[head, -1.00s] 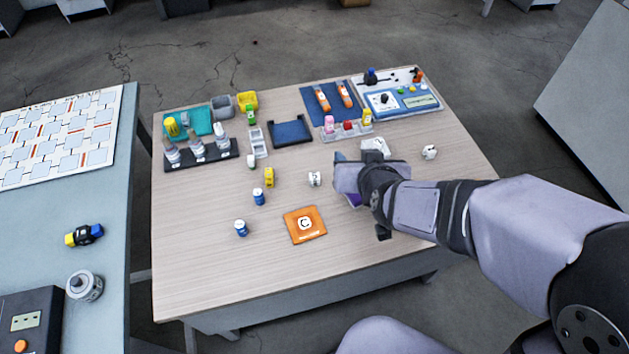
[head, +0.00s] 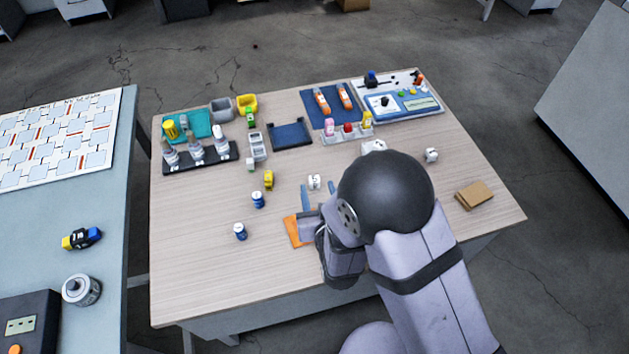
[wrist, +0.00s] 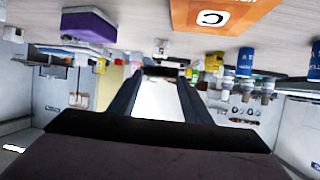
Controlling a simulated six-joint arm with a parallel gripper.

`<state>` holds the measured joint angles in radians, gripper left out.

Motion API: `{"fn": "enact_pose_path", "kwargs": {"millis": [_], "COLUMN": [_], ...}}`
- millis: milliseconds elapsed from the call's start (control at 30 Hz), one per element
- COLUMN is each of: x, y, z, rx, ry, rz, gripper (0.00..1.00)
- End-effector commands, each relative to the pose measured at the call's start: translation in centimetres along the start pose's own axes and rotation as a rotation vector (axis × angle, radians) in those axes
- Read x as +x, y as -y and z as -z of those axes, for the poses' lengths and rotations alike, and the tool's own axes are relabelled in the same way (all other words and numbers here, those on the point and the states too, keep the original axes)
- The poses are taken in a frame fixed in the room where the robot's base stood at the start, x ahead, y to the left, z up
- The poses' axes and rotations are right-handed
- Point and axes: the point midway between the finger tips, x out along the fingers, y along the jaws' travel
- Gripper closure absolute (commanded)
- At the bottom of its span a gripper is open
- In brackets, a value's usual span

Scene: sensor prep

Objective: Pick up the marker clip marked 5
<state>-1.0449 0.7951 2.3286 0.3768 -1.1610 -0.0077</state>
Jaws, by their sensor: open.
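A small white clip (head: 314,181) with a dark mark stands mid-table. Another white clip (head: 431,155) with dark marks is at the right, and a white piece (head: 374,147) is partly behind my arm. I cannot read a 5 on any of them. My gripper (head: 318,197) is open and empty, low over the table on the near side of the mid-table clip. In the upside-down wrist view, my gripper (wrist: 160,75) has its fingers apart, with the small white clip (wrist: 161,46) ahead, between their lines and not touched.
An orange card (head: 297,232) lies partly under my gripper. A purple block (wrist: 89,25) shows in the wrist view. A brown block (head: 474,194) lies right. Racks and trays (head: 291,134) fill the back.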

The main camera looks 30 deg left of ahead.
Motion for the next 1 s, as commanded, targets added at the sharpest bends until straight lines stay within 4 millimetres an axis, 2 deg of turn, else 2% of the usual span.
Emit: {"fn": "enact_pose_path", "kwargs": {"millis": [33, 233, 467, 700, 1000], "x": [0.4, 1.2, 1.6, 3.2, 4.0], "y": [-0.1, 0.0, 0.0, -0.1, -0.1], "z": [-1.2, -3.0, -3.2, -3.1, -3.0], "rx": [-0.001, 0.0, 0.002, 0.002, 0.001], "ry": [0.004, 0.0, -0.002, -0.001, 0.0], "rz": [-0.001, -0.001, -0.001, -0.001, -0.001], "gripper": [0.55, 0.55, 0.55, 0.55, 0.55]}}
